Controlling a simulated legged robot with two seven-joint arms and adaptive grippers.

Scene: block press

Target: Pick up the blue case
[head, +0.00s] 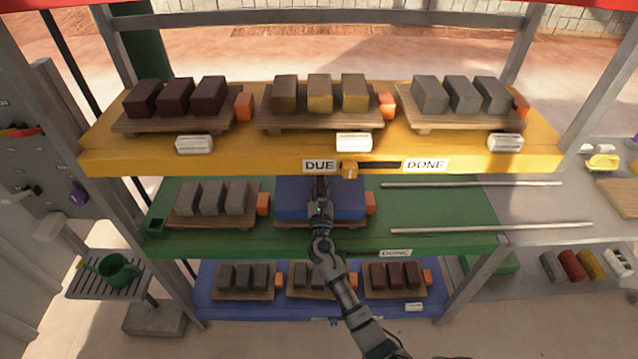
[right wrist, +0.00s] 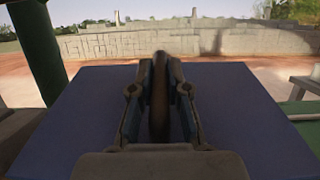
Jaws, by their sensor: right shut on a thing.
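The blue case (head: 345,200) is a wide flat-topped box on a wooden board (head: 345,223) on the green middle shelf. Its broad blue top also fills much of the right wrist view (right wrist: 75,125). My right gripper (head: 320,187) is over the middle of the case. In the right wrist view, its fingers (right wrist: 160,75) are closed around a dark upright handle (right wrist: 160,110) on the case top. The arm hides part of the case's front. I cannot tell whether the case touches the board. My left gripper is not in view.
The yellow upper shelf (head: 250,158) overhangs just behind the case, with several brick-laden boards. Grey blocks (head: 212,197) stand left of the case. Two metal rods (head: 470,184) lie to the right. The blue lower shelf (head: 270,306) holds more blocks. Grey posts (head: 470,285) frame the rack.

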